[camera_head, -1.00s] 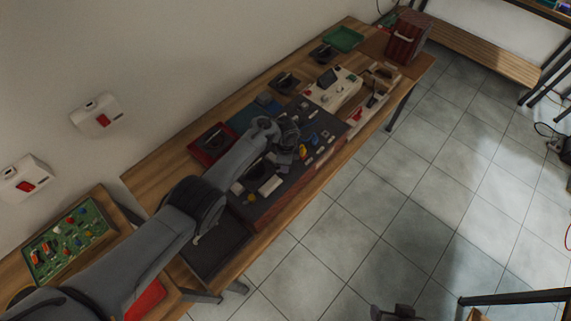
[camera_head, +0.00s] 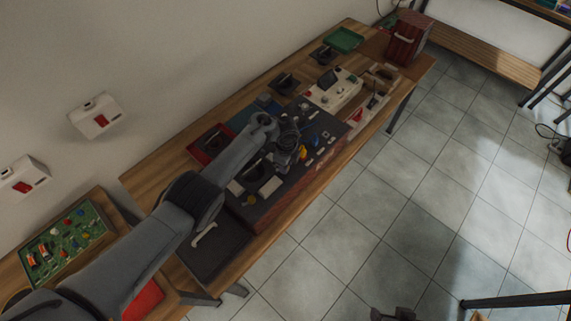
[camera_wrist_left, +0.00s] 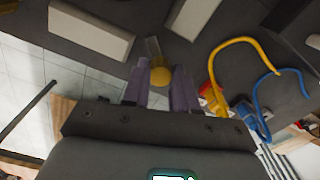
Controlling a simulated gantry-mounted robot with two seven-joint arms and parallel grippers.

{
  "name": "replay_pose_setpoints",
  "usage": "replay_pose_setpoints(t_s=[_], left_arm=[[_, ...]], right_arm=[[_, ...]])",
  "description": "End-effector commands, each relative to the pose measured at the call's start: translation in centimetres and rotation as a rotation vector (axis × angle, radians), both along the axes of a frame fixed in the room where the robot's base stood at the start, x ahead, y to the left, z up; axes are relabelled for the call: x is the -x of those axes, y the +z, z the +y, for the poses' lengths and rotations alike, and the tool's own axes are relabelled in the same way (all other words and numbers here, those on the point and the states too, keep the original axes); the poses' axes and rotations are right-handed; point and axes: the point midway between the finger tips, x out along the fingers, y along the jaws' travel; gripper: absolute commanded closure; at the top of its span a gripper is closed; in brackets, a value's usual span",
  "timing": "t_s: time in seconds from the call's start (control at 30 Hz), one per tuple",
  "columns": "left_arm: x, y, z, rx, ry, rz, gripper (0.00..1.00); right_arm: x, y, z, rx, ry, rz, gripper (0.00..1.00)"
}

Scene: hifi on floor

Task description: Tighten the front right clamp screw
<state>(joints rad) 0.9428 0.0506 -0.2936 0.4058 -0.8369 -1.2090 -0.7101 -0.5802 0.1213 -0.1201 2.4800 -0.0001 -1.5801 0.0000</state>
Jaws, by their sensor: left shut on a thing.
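My left gripper (camera_wrist_left: 160,90) has its purple fingers on either side of a round yellow knob (camera_wrist_left: 160,77), shut on it. A grey shaft (camera_wrist_left: 153,48) runs from the knob toward the dark board. In the head view my left gripper (camera_head: 290,158) is at the middle of the dark fixture board (camera_head: 268,205); the arm covers part of the board and the held knob is hidden.
Beside the held knob are pale blocks (camera_wrist_left: 92,32), a yellow hook-shaped piece (camera_wrist_left: 232,42) and a blue one (camera_wrist_left: 262,88). A white box (camera_head: 333,90) and a green tray (camera_head: 344,40) stand farther along the bench.

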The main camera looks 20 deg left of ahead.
Motion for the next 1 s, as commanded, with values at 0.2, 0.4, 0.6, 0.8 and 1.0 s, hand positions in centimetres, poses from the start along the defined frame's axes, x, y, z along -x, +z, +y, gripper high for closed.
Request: replay_pose_setpoints(t_s=[0.2, 0.4, 0.6, 0.8, 1.0], left_arm=[[0.0, 0.0, 0.0, 0.000, 0.000, 0.001, 0.56], [0.0, 0.0, 0.0, 0.000, 0.000, 0.000, 0.47], [0.0, 0.3, 0.0, 0.000, 0.000, 0.000, 0.47], [-0.1, 2.5, 0.0, 0.000, 0.001, -0.002, 0.47], [-0.1, 6.0, 0.1, -0.001, 0.000, -0.002, 0.47]], right_arm=[[0.0, 0.0, -0.1, 0.004, 0.003, -0.001, 0.31], [0.0, 0.0, -0.1, 0.004, 0.003, -0.001, 0.31], [0.0, 0.2, 0.0, 0.001, 0.001, 0.000, 0.31], [0.0, 1.2, 0.1, -0.003, -0.002, -0.001, 0.31], [0.0, 2.6, 0.1, -0.005, -0.004, 0.000, 0.31]])
